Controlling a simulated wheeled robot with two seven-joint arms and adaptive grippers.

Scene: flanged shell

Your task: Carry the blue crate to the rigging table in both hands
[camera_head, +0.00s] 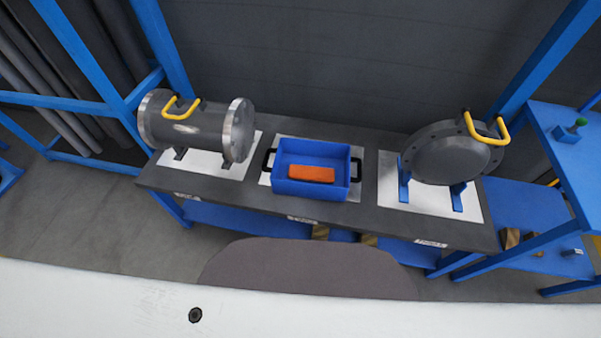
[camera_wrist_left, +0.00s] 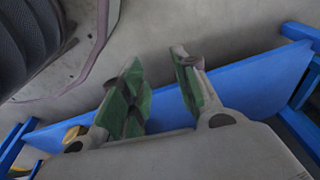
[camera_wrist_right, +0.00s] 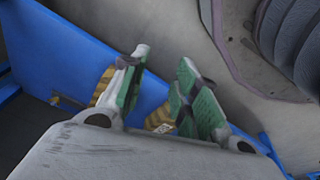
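The blue crate (camera_head: 283,187) stands on a white pad in the middle of a dark table (camera_head: 230,194). It has a black handle on its left side (camera_head: 268,160) and another on its right side (camera_head: 356,170). An orange block (camera_head: 311,174) lies inside it. Neither gripper shows in the head view. My left gripper (camera_wrist_left: 158,92) is open and empty in the left wrist view, with a blue shelf behind it. My right gripper (camera_wrist_right: 160,88) is open and empty in the right wrist view. I cannot tell which table is the rigging table.
A grey flanged cylinder (camera_head: 200,128) with a yellow handle stands left of the crate. A round grey cover (camera_head: 445,155) with a yellow handle rests on blue supports to its right. A blue bench (camera_head: 575,160) is at the far right. Blue posts rise behind the table.

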